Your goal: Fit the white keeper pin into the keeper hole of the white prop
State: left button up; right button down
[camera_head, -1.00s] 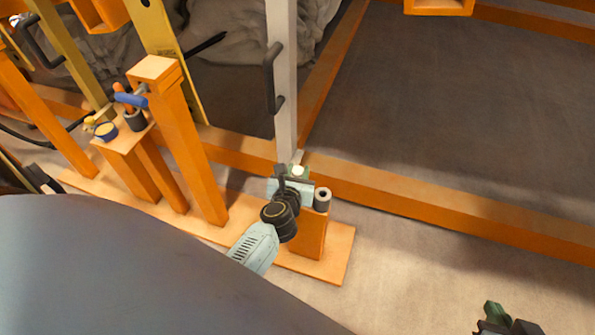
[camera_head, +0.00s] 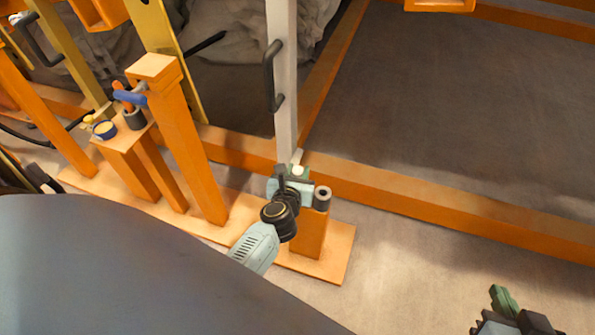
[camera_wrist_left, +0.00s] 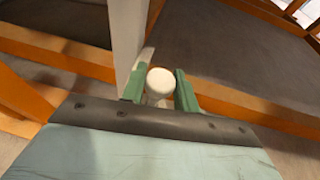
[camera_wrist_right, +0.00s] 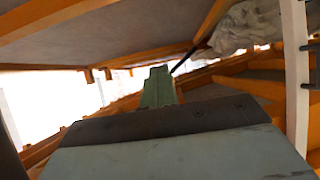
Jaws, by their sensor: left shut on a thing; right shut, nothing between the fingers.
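The white prop (camera_head: 283,80) stands upright at the orange sill, with a black handle on its side. My left gripper (camera_head: 297,173) is at the foot of the prop, shut on the white keeper pin (camera_wrist_left: 160,82). The pin's round white head shows between the green fingers in the left wrist view, just right of the prop (camera_wrist_left: 128,40). The pin's far end and the keeper hole are hidden, so I cannot tell whether the pin is in the hole. My right gripper (camera_head: 503,298) is shut and empty at the bottom right, far from the prop; its closed fingers show in the right wrist view (camera_wrist_right: 159,86).
A dark grey cylinder (camera_head: 322,198) stands on an orange post beside my left gripper. Left of it are a tall orange post (camera_head: 180,140) and a shelf with a blue-rimmed cup (camera_head: 105,130). The orange sill (camera_head: 420,202) runs rightward. Floor on the right is clear.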

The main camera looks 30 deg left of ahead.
pick_arm(q)
jog(key=shift+f, duration=0.15)
pick_arm(e)
jog(key=shift+w+a+r+t, duration=0.15)
jog(key=shift+w+r+t, duration=0.15)
jog(key=shift+r, duration=0.15)
pick_arm(q)
jog(key=shift+f, duration=0.1)
pick_arm(e)
jog(key=shift+w+a+r+y, duration=0.1)
jog(key=shift+w+r+y, duration=0.05)
jog(key=shift+r+y, duration=0.15)
jog(key=shift+w+a+r+t, duration=0.1)
jog(key=shift+r+t, duration=0.05)
jog(key=shift+t, duration=0.15)
pick_arm(q)
jog(key=shift+s+f+b, duration=0.1)
jog(key=shift+f+b, duration=0.2)
jog(key=shift+b, duration=0.25)
pick_arm(e)
jog(key=shift+w+a+r+t+y, duration=0.15)
jog(key=shift+a+r+t, duration=0.05)
jog(key=shift+r+t, duration=0.25)
jog(key=shift+w+a+r+t+y, duration=0.15)
jog(key=shift+r+t, duration=0.2)
jog(key=shift+r, duration=0.2)
